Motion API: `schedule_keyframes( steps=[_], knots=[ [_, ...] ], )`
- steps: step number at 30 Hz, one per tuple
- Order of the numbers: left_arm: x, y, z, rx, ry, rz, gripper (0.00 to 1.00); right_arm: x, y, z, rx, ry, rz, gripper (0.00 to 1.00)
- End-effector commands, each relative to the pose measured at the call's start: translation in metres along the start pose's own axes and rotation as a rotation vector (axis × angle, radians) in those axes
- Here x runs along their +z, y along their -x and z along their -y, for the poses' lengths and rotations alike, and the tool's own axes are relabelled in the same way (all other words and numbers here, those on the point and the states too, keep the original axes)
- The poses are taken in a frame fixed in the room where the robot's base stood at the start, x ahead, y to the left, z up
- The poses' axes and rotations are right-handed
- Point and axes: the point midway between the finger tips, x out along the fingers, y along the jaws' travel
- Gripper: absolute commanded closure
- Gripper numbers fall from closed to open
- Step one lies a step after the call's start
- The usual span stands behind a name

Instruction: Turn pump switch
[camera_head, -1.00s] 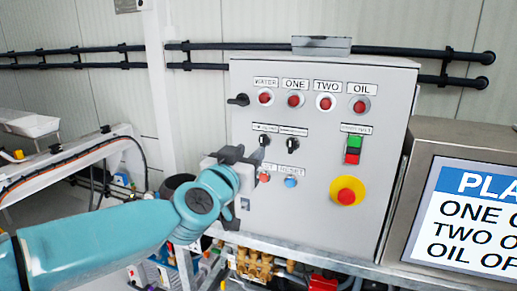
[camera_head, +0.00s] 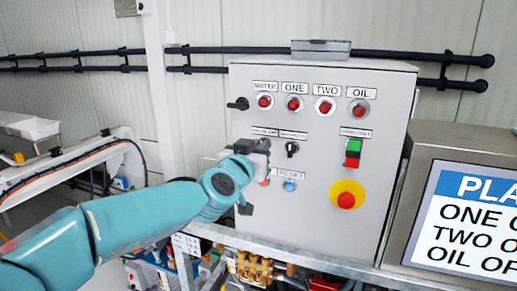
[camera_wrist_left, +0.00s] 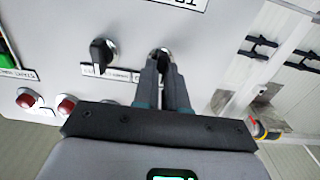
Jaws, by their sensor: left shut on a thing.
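A grey control box (camera_head: 315,205) carries two small black rotary switches side by side below a row of red lamps. My left gripper (camera_head: 264,146) is at the left one of these switches and covers it in the head view. In the left wrist view my left gripper (camera_wrist_left: 166,78) is shut on the black switch knob (camera_wrist_left: 160,55), with a fingertip on each side. The other black switch (camera_head: 292,148) is free, just to the right; it also shows in the left wrist view (camera_wrist_left: 101,50). My right gripper is not in view.
A blue reset button (camera_head: 289,186) lies below the switches. A yellow emergency stop (camera_head: 347,194) and a green-red button pair (camera_head: 353,152) are further right. Another black knob (camera_head: 238,103) is at upper left. A sign screen (camera_head: 470,215) stands at the right.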

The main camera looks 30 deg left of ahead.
Motion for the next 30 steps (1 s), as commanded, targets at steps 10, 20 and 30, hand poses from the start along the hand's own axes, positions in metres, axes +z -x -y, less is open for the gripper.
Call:
schedule_keyframes(
  steps=[10,20,30],
  knots=[
    [0.0,0.0,0.0,0.0,0.1,-0.002,1.0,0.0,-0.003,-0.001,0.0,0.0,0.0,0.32],
    [0.0,0.001,0.001,0.001,0.365,-0.003,1.0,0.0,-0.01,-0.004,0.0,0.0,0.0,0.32],
    [0.0,0.001,0.002,0.001,0.622,-0.004,1.0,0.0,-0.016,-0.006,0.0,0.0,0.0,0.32]
  ],
)
